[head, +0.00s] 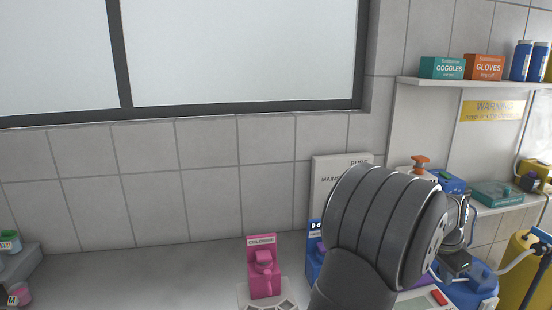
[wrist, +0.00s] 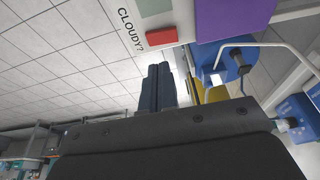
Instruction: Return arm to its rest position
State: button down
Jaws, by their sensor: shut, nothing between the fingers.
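My gripper (wrist: 157,88) shows in the wrist view with its two dark fingers side by side and closed together. Nothing is held between them. In the head view my grey arm link covers the lower right of the picture. The gripper itself cannot be made out in the head view.
A pink chlorine dispenser (head: 263,268) stands left of my arm, with a blue unit (head: 314,262) partly hidden behind the arm. A shelf (head: 480,86) holds goggles and gloves boxes. Blue and yellow equipment (head: 520,268) crowds the right.

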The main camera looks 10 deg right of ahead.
jog(key=shift+w+d+f, duration=0.1)
jog(key=shift+w+f, duration=0.15)
jog(key=shift+w, duration=0.3)
jog(key=shift+w+f, duration=0.2)
jog(key=shift+w, duration=0.3)
jog(key=v, duration=1)
send_over(437, 293)
jog(key=s+a, duration=0.1)
notch_tip(437, 293, down, 10)
jog(key=shift+r, duration=0.1)
jog(key=shift+w+d+t, duration=0.1)
jog(key=shift+w+t, duration=0.15)
jog(key=shift+t, duration=0.05)
jog(key=v, duration=1)
jog(key=shift+s, duration=0.1)
jog(key=x, duration=0.9)
jog(key=a+x, duration=0.1)
jog(key=x, duration=0.4)
jog(key=shift+a, duration=0.1)
